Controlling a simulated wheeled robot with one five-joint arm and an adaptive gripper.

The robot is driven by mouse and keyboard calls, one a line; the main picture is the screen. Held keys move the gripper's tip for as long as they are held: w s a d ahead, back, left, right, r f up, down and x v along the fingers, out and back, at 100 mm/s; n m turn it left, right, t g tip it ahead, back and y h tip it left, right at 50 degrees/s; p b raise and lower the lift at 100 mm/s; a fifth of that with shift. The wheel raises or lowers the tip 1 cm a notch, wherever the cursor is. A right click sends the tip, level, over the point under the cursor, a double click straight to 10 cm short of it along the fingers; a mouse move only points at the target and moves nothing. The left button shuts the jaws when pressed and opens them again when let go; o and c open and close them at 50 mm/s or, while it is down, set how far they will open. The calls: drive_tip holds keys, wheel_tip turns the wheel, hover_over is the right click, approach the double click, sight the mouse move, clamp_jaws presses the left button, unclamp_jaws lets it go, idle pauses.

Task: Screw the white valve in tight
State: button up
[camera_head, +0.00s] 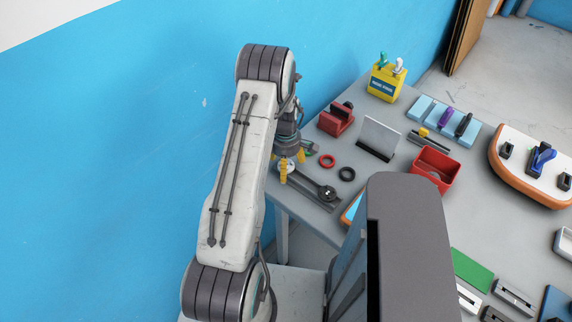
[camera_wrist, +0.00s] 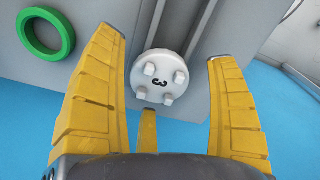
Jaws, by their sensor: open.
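The white valve (camera_wrist: 160,78) is a round cap with several small raised knobs and a dark "3" on its face. In the wrist view it lies between the yellow fingers of my gripper (camera_wrist: 166,50), with visible gaps to the left and right fingers. The lower finger's tip is close to its near edge; I cannot tell whether it touches. In the head view my gripper (camera_head: 289,168) is open over the table's left corner, and the white valve (camera_head: 286,166) shows partly between the fingers. Whether it is seated fully is not visible.
A green ring (camera_wrist: 46,33) lies left of the valve. A black valve (camera_head: 327,193) sits on a grey rail nearby, with a red ring (camera_head: 327,160) and a black ring (camera_head: 347,174) behind it. A red bin (camera_head: 435,170) stands further right. A blue wall (camera_head: 130,150) borders the left.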

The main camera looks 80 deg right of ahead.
drive_tip(key=c, duration=1.2)
